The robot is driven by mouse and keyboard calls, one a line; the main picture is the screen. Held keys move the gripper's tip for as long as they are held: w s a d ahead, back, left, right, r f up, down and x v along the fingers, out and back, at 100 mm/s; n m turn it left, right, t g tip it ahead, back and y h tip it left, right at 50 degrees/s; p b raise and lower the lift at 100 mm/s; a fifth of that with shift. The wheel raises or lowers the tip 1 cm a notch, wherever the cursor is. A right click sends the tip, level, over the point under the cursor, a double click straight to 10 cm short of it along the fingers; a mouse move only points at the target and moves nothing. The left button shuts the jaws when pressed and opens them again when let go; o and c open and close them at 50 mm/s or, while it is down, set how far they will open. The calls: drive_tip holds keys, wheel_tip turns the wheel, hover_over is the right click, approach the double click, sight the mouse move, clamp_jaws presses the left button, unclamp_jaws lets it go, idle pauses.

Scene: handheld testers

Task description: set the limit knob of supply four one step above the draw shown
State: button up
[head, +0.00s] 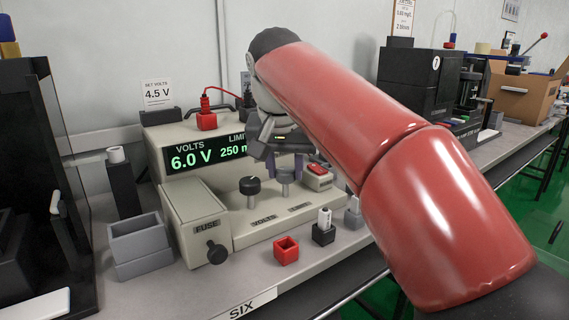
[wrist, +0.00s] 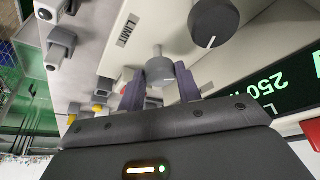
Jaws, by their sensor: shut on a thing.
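The supply in front (head: 215,140) is beige, and the bench-edge label before it reads SIX (head: 255,302). Its green display (head: 205,156) reads VOLTS 6.0 V and LIMIT 250 m, the rest hidden by my arm. My gripper (head: 285,165) is at its panel. In the wrist view my gripper (wrist: 160,84) has its two fingers on either side of the grey limit knob (wrist: 160,71), shut on it. A label LIMIT (wrist: 128,30) is beside that knob. The black volts knob (head: 250,186) stands to its left in the head view. No supply marked four shows.
A card reading SET VOLTS 4.5 V (head: 157,92) stands behind. A fuse box (head: 200,222), grey bin (head: 140,243), red open block (head: 286,250) and black socket (head: 324,233) stand near. A red rocker switch (head: 318,170) is right of the knobs. A black unit (head: 414,80) stands farther right.

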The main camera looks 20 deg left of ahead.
drive_tip(key=n+p, duration=0.1)
drive_tip(key=n, duration=0.1)
drive_tip(key=n+y+p, duration=0.1)
drive_tip(key=n, duration=0.1)
drive_tip(key=shift+w+d+r+y, duration=0.1)
drive_tip(key=shift+d+r+y, duration=0.1)
drive_tip(key=shift+y, duration=0.1)
drive_tip(key=n+p, duration=0.1)
drive_tip(key=n, duration=0.1)
drive_tip(key=n+g+y+p, duration=0.1)
drive_tip(key=n+p, duration=0.1)
drive_tip(key=shift+w+d+n+g, duration=0.15)
drive_tip(key=shift+n+g, duration=0.15)
drive_tip(key=shift+n, duration=0.1)
drive_tip(key=n+g+y+p, duration=0.1)
drive_tip(key=n+p, duration=0.2)
drive_tip(key=n, duration=0.1)
drive_tip(key=shift+w, duration=0.15)
drive_tip(key=shift+w+f+n+g+p, duration=0.15)
drive_tip(key=shift+n+g, duration=0.3)
drive_tip(key=shift+n, duration=0.45)
drive_tip(key=shift+s+n+g+p, duration=0.1)
drive_tip(key=shift+n+g+p, duration=0.25)
drive_tip(key=shift+n, duration=0.55)
drive_tip(key=o, duration=1)
